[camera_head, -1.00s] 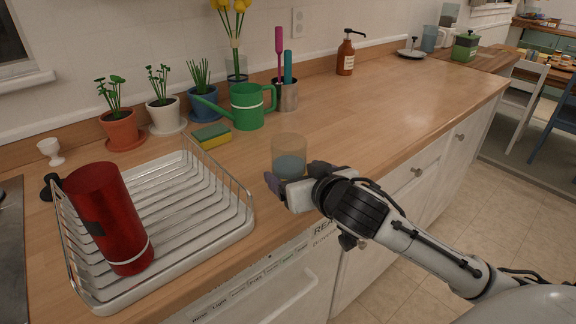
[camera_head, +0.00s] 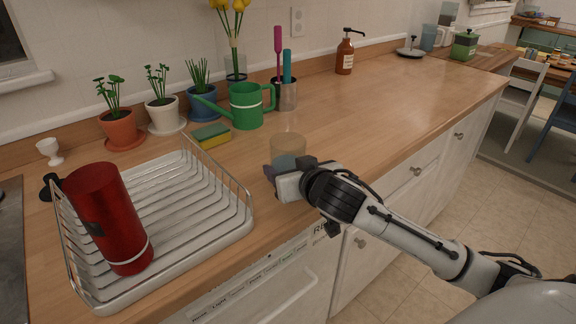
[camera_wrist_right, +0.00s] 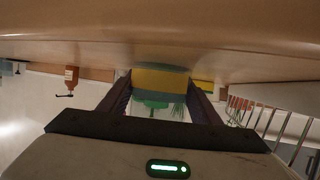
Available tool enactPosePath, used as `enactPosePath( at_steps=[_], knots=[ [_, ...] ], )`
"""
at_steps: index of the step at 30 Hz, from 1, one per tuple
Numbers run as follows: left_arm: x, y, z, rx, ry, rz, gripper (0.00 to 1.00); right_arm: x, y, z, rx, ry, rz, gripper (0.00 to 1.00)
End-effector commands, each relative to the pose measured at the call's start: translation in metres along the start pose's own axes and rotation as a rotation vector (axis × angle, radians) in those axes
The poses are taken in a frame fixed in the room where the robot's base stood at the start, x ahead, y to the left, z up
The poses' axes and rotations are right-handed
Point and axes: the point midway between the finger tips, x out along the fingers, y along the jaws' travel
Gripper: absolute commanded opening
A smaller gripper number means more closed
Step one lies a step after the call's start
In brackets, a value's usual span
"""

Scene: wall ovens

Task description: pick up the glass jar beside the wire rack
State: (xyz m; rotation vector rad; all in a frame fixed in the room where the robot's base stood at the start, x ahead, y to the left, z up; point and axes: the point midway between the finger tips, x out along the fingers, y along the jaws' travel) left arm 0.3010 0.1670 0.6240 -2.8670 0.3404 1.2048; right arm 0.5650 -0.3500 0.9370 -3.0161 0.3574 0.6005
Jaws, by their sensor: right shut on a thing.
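The glass jar (camera_head: 287,145) is see-through, amber at the top and bluish lower down. It appears upright on the wooden counter, right of the wire rack (camera_head: 247,196). My right gripper (camera_head: 285,168) is shut on the jar from the front, and hides its lower part in the head view. In the right wrist view, the jar (camera_wrist_right: 160,78) sits between the two dark fingers. I cannot tell whether its base touches the counter. My left gripper is not in view.
A sponge (camera_head: 211,135), a green watering can (camera_head: 246,106) and a utensil cup (camera_head: 285,95) stand behind the jar. Potted plants line the wall. The counter (camera_head: 400,105) to the right is largely clear.

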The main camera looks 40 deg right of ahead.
Motion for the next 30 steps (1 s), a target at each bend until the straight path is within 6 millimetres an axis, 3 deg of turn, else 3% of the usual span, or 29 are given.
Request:
enactPosePath(
  at_steps=[14, 30],
  knots=[
    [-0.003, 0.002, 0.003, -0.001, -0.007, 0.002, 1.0, -0.004, 0.0, -0.012, 0.002, 0.007, -0.001, 0.25],
    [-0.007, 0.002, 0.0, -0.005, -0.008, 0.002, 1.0, -0.024, 0.0, -0.061, 0.002, 0.008, 0.0, 0.24]
  ],
)
